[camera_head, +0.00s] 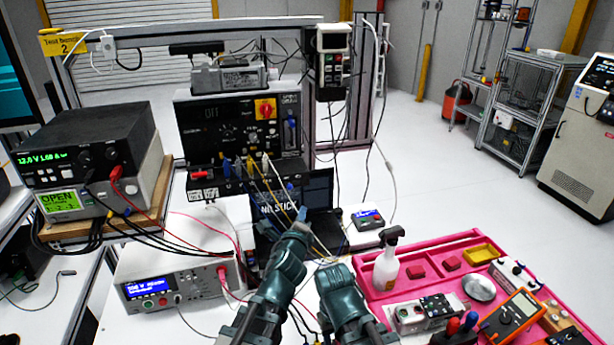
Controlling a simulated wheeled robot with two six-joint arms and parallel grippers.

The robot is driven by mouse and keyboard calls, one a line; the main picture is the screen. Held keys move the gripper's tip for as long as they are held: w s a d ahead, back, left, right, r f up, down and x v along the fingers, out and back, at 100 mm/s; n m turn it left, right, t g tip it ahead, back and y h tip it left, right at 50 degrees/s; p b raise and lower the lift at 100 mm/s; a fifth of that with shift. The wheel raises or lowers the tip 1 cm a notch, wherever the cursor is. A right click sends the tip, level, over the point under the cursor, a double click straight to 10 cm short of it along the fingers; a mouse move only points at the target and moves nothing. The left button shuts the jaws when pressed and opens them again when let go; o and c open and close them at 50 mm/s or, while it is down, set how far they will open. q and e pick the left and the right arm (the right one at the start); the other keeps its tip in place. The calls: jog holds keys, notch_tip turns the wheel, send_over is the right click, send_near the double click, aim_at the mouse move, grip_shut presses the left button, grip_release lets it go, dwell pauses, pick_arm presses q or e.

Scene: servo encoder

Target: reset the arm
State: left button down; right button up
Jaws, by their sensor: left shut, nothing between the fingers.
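My left gripper (301,214) is at the upper end of the dark teal arm at the bottom middle.
A pink tray (455,240) at the right holds a spray bottle (387,262), an orange multimeter (512,312) and small parts. Left stand stacked power supplies (85,150) and a white bench meter (180,270). A black test panel (240,130) with cables stands behind. Loose wires lie near both arms.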

pick_arm(q)
jog(key=s+a+f+n+g+y, duration=0.35)
jog(key=s+f+n+g, duration=0.5)
jog(key=f+n, duration=0.4)
jog(key=s+f+n+g, duration=0.3)
jog(key=s+n+g, duration=0.1)
jog(key=s, duration=0.4)
jog(key=s+d+f+n+g, duration=0.1)
jog(key=s+f+n+g, duration=0.2)
jog(key=s, duration=0.6)
jog(key=shift+d+n+g+h, duration=0.2)
jog(key=shift+n+g+h, duration=0.25)
jog(key=c, duration=1.5)
grip_release()
jog(key=shift+w, duration=0.1)
jog(key=shift+c, duration=0.2)
